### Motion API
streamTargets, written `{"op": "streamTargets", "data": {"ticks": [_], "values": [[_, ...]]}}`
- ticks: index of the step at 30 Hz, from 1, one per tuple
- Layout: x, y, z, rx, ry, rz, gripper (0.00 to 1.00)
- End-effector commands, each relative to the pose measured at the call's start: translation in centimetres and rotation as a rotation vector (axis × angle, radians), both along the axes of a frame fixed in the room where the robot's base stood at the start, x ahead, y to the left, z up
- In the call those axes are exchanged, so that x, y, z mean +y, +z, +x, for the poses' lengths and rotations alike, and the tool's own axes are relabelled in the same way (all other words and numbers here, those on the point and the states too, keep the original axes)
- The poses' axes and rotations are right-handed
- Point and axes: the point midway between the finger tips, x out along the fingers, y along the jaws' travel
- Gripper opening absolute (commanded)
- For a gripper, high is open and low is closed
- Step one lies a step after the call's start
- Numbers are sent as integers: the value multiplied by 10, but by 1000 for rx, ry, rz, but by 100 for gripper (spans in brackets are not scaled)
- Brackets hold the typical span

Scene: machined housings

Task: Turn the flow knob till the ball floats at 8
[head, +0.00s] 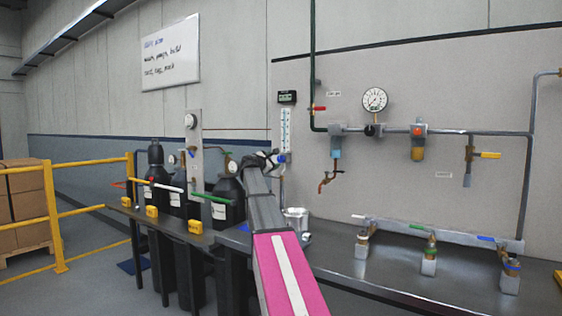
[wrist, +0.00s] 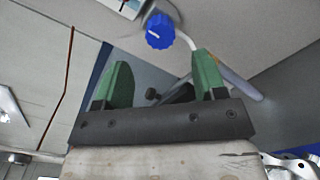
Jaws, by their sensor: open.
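The flow meter (head: 286,130) is a narrow white scaled tube upright on the wall panel. Its ball and reading are too small to make out. The blue flow knob (head: 281,158) sits at the meter's foot. In the wrist view the ribbed blue knob (wrist: 160,31) has a white mark on its face and lies beyond the fingertips, roughly midway between them. My gripper (head: 268,158) is just left of the knob in the head view, partly hidden by my arm. In the wrist view my gripper (wrist: 162,62) has its green fingers wide apart with nothing held.
A small dark display (head: 287,97) is above the meter. Black cylinders (head: 229,202) stand left of my arm. A metal cup (head: 296,220) stands on the bench (head: 340,262) below.

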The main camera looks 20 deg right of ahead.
Motion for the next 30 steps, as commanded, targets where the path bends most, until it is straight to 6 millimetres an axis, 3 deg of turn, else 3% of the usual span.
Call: {"op": "streamTargets", "data": {"ticks": [12,23,28,30], "values": [[-59,0,40,0,-2,1,64],[-65,0,43,0,0,0,64],[-64,0,43,0,0,0,15],[-64,0,43,0,-1,1,15]]}}
